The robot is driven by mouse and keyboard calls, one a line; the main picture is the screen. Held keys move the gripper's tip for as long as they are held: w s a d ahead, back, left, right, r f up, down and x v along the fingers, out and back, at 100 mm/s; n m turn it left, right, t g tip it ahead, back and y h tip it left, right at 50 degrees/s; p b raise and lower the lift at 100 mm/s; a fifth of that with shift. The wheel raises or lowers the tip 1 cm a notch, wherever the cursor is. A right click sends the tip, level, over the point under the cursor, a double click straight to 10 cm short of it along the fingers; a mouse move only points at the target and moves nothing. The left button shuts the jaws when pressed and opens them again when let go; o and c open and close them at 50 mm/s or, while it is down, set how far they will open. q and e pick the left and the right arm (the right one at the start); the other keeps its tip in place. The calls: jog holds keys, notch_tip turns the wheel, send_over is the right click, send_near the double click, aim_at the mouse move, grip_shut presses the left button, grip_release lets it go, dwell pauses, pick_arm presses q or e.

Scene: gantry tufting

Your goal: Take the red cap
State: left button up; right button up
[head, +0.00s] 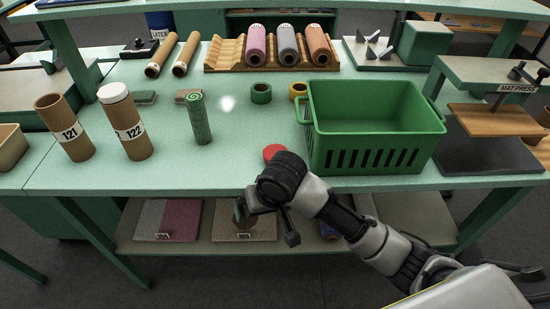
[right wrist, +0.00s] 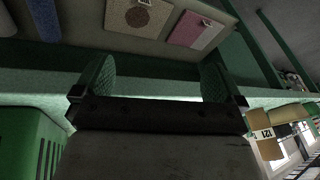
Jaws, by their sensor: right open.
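The red cap (head: 273,152) lies flat on the green table top near its front edge, just left of the green crate. My right forearm and wrist partly cover its near side in the head view. My right gripper (head: 267,225) is open and empty, in front of the table edge and nearer to me than the cap, with its fingers apart. The right wrist view shows the two open fingers (right wrist: 156,82) with nothing between them; the red cap does not show there. My left gripper is not in view.
The green crate (head: 434,128) stands right of the cap. Cardboard tubes 121 (head: 60,118) and 122 (head: 122,112), the latter white-capped, stand left. A green roll (head: 199,118) stands between. Carpet samples (head: 168,218) lie on the lower shelf. Table around the cap's left is clear.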

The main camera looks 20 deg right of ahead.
aim_at(276, 152)
jog(key=w+d+r+m, duration=0.1)
jog(key=w+r, duration=0.1)
jog(key=w+d+r+m+h, duration=0.1)
jog(key=w+r, duration=0.1)
jog(key=w, duration=0.1)
jog(key=w+d+r+h, duration=0.1)
jog(key=w+r, duration=0.1)
jog(key=r, duration=0.1)
jog(key=shift+w+d+m, duration=0.2)
jog(key=shift+m, duration=0.2)
jog(key=w+d+r+m, duration=0.1)
jog(key=w+d+r+h, duration=0.1)
jog(key=r, duration=0.1)
jog(key=w+d+r+m, duration=0.1)
jog(key=shift+w+d+r+m, duration=0.25)
jog(key=shift+w+r+m, duration=0.05)
jog(key=shift+w, duration=0.05)
jog(key=shift+w+d+h, duration=0.15)
jog(key=shift+d+h, duration=0.1)
jog(key=shift+h, duration=0.05)
jog(key=x, duration=0.7)
jog(key=a+x, duration=0.1)
jog(key=x, duration=0.1)
jog(key=shift+f+p, duration=0.2)
jog(key=shift+p, duration=0.15)
jog(key=shift+w+d+f, duration=0.1)
jog(key=shift+w+f, duration=0.05)
jog(key=shift+f, duration=0.3)
jog(key=c, duration=1)
jog(key=shift+c, duration=0.2)
